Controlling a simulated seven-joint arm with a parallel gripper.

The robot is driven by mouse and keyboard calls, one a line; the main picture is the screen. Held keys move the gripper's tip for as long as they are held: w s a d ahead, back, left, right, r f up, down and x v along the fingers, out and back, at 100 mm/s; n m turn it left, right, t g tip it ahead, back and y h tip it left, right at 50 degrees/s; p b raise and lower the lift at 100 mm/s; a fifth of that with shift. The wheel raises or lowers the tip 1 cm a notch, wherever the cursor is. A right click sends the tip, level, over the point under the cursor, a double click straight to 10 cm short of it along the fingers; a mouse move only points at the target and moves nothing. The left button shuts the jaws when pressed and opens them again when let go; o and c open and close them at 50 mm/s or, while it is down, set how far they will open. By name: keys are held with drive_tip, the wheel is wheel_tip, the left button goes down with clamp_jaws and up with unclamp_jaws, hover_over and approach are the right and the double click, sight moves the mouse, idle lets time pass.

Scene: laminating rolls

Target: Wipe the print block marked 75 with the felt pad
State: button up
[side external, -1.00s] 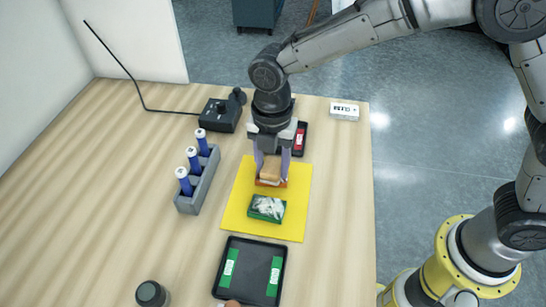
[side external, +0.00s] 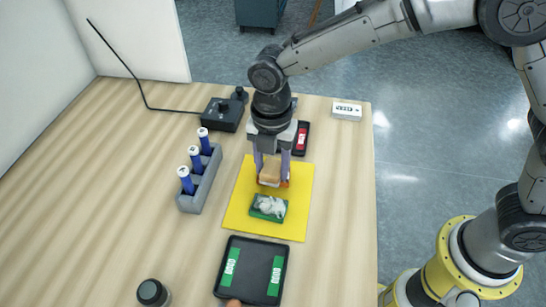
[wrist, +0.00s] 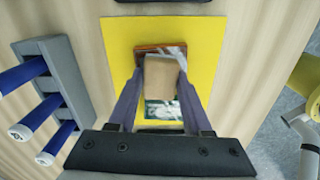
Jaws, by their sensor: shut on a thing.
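My gripper (side external: 271,180) is shut on a tan block-shaped pad (side external: 270,172), which also shows between the fingers in the wrist view (wrist: 161,76). The pad is over an orange-red block (wrist: 148,49) on the yellow mat (side external: 300,190); I cannot tell whether they touch. The pad and fingers hide much of that block. A green block (side external: 268,208) with whitish marks on top lies nearer the front of the mat and is partly visible in the wrist view (wrist: 163,111). I cannot read a 75 on either block.
A grey rack (side external: 198,188) with blue-handled tools stands left of the mat. A black tray (side external: 251,269) with green labelled pieces lies in front. Behind are a black tray with a red piece (side external: 301,138), a control box (side external: 224,113) and a white labelled box (side external: 347,111).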

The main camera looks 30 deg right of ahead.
drive_tip(key=shift+s+a, duration=0.3)
drive_tip(key=shift+s, duration=0.05)
drive_tip(key=shift+r, duration=4.15)
drive_tip(key=shift+s+d+f, duration=0.15)
drive_tip(key=shift+d+f, duration=0.05)
